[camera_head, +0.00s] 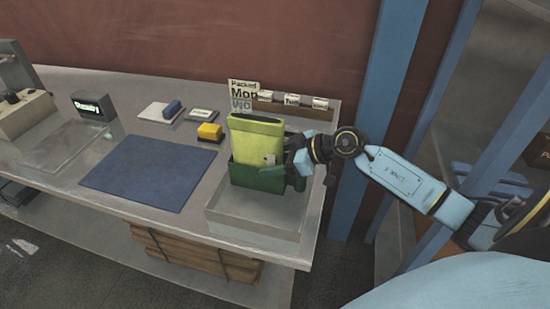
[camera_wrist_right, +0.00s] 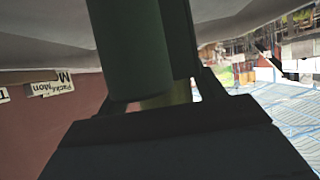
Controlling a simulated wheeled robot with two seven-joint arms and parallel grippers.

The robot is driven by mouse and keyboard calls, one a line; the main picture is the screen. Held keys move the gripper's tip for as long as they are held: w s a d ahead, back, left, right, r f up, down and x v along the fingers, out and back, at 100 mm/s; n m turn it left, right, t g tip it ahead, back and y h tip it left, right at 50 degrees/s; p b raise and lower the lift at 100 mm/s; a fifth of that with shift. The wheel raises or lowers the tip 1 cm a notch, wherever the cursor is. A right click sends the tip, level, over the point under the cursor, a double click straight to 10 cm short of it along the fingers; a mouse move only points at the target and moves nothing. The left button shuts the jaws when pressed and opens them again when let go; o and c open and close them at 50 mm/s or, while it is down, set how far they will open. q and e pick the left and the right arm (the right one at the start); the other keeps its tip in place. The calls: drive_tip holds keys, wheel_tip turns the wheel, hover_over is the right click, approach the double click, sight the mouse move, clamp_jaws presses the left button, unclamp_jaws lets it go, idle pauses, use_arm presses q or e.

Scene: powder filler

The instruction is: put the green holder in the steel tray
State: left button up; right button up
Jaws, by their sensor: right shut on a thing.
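The green holder (camera_head: 257,178) is a dark green open box with a tall yellow-green packet (camera_head: 256,140) standing in it. It is at the steel tray (camera_head: 252,219), over its back part; I cannot tell whether its base touches the tray floor. My right gripper (camera_head: 297,172) is shut on the holder's right side. In the right wrist view the dark green holder (camera_wrist_right: 133,45) fills the space between the fingers, with a bit of yellow-green behind it. My left gripper is not in view.
A dark blue mat (camera_head: 150,172) lies left of the tray. A labelled rack (camera_head: 292,103) stands at the back right. The tray's front part is empty.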

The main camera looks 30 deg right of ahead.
drive_tip(key=o, duration=1.3)
drive_tip(key=shift+c, duration=0.2)
drive_tip(key=shift+r, duration=0.1)
drive_tip(key=p+v, duration=0.1)
drive_tip(key=v, duration=1.1)
